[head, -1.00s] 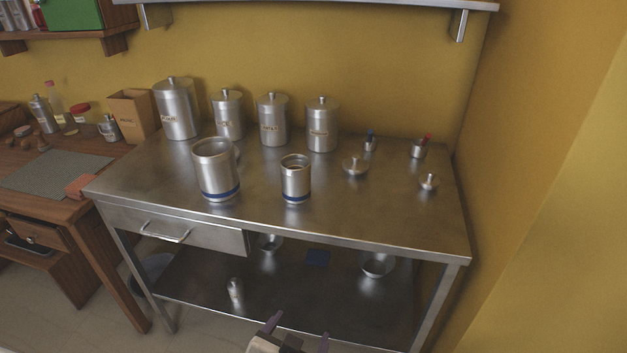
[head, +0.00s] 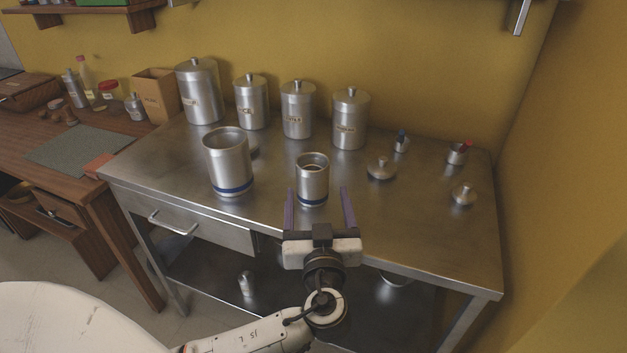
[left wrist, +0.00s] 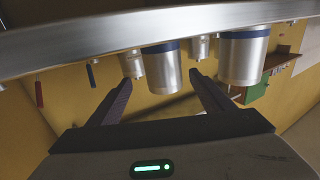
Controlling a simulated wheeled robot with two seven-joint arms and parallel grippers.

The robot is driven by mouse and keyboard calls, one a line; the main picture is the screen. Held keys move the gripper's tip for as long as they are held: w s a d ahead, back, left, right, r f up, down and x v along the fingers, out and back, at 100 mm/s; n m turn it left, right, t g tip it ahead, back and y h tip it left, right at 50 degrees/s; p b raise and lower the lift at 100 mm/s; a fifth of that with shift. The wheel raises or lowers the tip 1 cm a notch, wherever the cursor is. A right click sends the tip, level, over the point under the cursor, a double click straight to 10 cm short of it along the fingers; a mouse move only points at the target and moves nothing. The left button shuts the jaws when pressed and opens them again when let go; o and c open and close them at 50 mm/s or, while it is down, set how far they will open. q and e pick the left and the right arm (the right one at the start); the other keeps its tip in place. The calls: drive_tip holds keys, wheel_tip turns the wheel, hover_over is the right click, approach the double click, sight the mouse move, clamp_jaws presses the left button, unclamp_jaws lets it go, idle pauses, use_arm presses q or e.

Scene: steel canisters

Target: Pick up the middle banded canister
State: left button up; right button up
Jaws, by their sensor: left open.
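Two open steel canisters with blue bands at the base stand upright near the table's front: a larger one (head: 228,160) at left and a medium one (head: 312,180) to its right. In the left wrist view, which is upside down, the medium one (left wrist: 163,72) appears between the fingertips and the larger one (left wrist: 243,58) to the right. My left gripper (head: 318,192) is open and empty at the table's front edge, its purple fingers pointing at the medium canister. Whether the tips reach beside it is unclear. My right gripper is out of view.
Several lidded, labelled canisters (head: 297,110) stand along the back of the steel table (head: 420,235). Loose lids (head: 381,168) and small pots (head: 456,153) are at right. A small steel cylinder (head: 246,284) stands on the lower shelf. The tabletop right of the medium canister is mostly clear.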

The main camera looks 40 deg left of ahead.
sight(313, 186)
use_arm(q)
drive_tip(key=p+x, duration=0.1)
drive_tip(key=x, duration=0.4)
drive_tip(key=shift+s+a+f, duration=0.1)
drive_tip(key=shift+s+a, duration=0.05)
drive_tip(key=shift+a, duration=0.1)
drive_tip(key=c, duration=1.2)
